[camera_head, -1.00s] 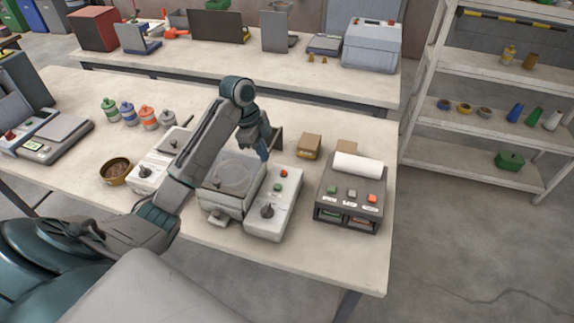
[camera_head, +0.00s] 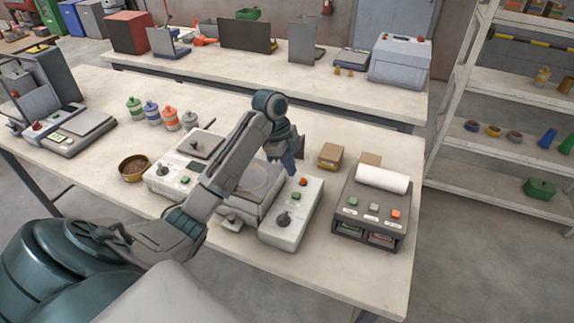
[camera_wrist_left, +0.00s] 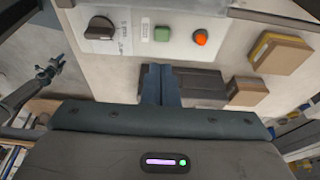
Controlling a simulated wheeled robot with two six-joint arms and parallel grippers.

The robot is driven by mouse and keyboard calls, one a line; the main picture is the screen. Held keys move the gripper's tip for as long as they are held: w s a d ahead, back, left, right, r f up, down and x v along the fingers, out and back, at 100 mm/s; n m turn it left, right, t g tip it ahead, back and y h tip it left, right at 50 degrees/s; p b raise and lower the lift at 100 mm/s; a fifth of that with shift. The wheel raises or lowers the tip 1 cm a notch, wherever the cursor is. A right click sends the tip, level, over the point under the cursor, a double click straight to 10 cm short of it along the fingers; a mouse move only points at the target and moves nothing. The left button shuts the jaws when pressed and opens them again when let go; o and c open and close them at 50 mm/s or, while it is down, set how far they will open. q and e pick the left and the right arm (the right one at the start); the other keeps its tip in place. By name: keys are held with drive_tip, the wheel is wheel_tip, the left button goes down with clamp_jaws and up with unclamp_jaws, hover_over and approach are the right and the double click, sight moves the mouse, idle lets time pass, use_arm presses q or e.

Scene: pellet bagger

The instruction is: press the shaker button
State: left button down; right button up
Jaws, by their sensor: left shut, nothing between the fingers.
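A white control box (camera_head: 290,215) with a black knob, a green button (camera_head: 296,196) and an orange-red button (camera_head: 304,182) stands on the bench beside a square platform with a round plate. My left gripper (camera_head: 291,168) is shut and empty, pointing down close to the box's far end, near the orange-red button. In the left wrist view the fingertips (camera_wrist_left: 161,72) sit just beside the panel's edge, with the green button (camera_wrist_left: 162,33) and orange-red button (camera_wrist_left: 200,37) beyond them. No contact shows. Panel labels are unreadable. My right gripper (camera_wrist_left: 50,68) seems to show small at the left, its jaws unclear.
A dark unit (camera_head: 370,212) with a paper roll and several buttons stands right of the box. A small cardboard box (camera_head: 331,156) lies behind. Another knobbed device (camera_head: 172,182), a brown bowl (camera_head: 134,168) and several bottles stand left. A shelf is at far right.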

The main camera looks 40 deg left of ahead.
use_arm(q)
drive_tip(key=b, duration=0.3)
hover_over(297, 195)
drive_tip(key=a, duration=0.1)
wheel_tip(297, 195, down, 5)
drive_tip(key=shift+s+r, duration=0.1)
drive_tip(key=shift+f+p, duration=0.75)
drive_tip(key=shift+s+f, duration=0.1)
drive_tip(key=shift+f, duration=0.65)
use_arm(e)
drive_tip(key=shift+s+d+f, duration=0.25)
drive_tip(key=shift+s+f, duration=0.7)
drive_tip(key=shift+f, duration=0.15)
drive_tip(key=shift+w, duration=0.15)
